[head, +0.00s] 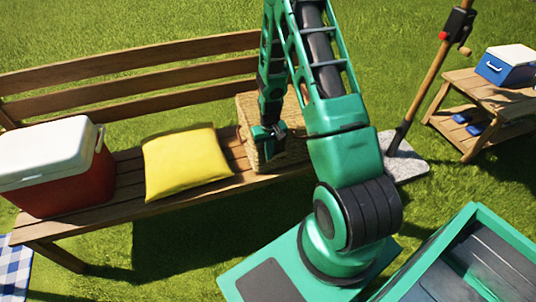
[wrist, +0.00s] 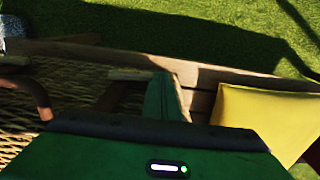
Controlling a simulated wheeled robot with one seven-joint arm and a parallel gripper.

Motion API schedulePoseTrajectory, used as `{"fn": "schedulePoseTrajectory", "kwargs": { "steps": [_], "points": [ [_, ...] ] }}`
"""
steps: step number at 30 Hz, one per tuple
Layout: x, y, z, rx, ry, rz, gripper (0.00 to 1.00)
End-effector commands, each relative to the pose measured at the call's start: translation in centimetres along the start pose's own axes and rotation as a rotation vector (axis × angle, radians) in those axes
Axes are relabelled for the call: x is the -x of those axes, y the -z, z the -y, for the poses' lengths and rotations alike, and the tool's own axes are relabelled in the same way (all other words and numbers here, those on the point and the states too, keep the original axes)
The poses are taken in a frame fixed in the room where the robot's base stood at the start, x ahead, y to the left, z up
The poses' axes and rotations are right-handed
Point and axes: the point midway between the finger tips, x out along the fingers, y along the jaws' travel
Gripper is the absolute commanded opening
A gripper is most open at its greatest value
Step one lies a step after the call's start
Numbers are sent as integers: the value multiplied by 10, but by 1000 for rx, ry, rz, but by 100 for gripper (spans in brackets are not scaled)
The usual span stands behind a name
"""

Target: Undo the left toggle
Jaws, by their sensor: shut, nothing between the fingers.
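A wicker basket (head: 247,110) stands on the wooden bench, right of the yellow cushion, partly hidden behind my arm. My gripper (head: 271,141) is at the basket's front, shut and holding nothing. I cannot tell whether it touches the wicker. In the wrist view the woven side of the basket (wrist: 70,72) fills the left, with a brown curved handle (wrist: 36,92) over it. A teal finger (wrist: 163,97) of my gripper shows beside the basket, above the bench slats. I cannot make out the left toggle in either view.
The bench (head: 125,192) also carries the yellow cushion (head: 185,162) and a red cooler (head: 70,180) with a white lid. A pole (head: 425,85) on a stone base stands right of my arm. A small wooden table (head: 480,92) holds a blue cooler (head: 507,66).

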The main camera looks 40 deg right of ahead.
Motion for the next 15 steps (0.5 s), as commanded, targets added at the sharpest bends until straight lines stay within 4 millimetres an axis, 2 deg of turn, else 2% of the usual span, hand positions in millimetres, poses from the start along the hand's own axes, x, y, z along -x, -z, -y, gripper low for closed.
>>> {"fn": "schedulePoseTrajectory", "kwargs": {
  "steps": [9, 15],
  "points": [
    [13, 0, 0, 0, 0, 0, 0],
    [14, 0, 0, 0, 0, 0, 0]
  ]
}}
